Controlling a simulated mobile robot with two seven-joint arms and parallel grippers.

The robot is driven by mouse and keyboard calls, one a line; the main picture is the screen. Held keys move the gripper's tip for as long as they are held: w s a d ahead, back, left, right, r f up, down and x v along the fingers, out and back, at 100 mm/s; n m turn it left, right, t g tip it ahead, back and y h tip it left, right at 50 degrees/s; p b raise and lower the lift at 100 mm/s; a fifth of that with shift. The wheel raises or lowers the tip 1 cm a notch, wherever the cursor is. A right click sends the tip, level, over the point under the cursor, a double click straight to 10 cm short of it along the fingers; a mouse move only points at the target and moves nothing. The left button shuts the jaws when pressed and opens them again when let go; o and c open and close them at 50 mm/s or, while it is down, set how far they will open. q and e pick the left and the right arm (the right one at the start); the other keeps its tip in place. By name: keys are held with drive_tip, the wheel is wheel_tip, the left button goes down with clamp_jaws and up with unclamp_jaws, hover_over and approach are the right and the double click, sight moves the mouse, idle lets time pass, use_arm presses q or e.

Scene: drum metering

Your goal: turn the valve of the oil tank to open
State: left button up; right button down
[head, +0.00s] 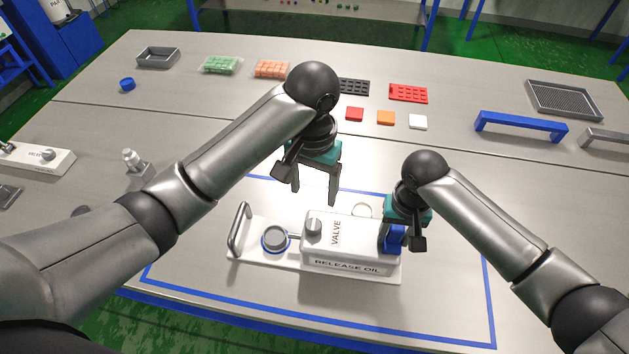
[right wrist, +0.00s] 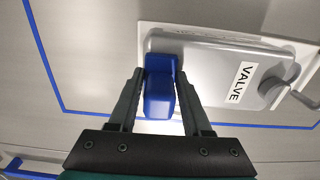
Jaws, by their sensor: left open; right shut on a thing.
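The oil tank (head: 348,250) is a pale box marked "VALVE" and "RELEASE OIL" on a white base plate. It also shows in the right wrist view (right wrist: 215,75). Its grey valve knob (head: 314,226) stands on the tank's left end; the knob also shows in the right wrist view (right wrist: 272,88). My left gripper (head: 314,194) is open and empty above and behind the knob, apart from it. My right gripper (head: 403,245) is shut on a blue block (right wrist: 159,92) at the tank's right end. The right fingers lie on both sides of this block.
A round cup-like part (head: 275,238) and a metal handle (head: 239,227) are at the plate's left end. A blue outline (head: 300,308) surrounds the unit on the table. Another valve unit (head: 38,158) lies far left. Coloured squares and trays are at the back.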

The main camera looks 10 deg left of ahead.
drive_tip(key=shift+c, duration=1.3)
unclamp_jaws()
drive_tip(key=shift+r, duration=0.1)
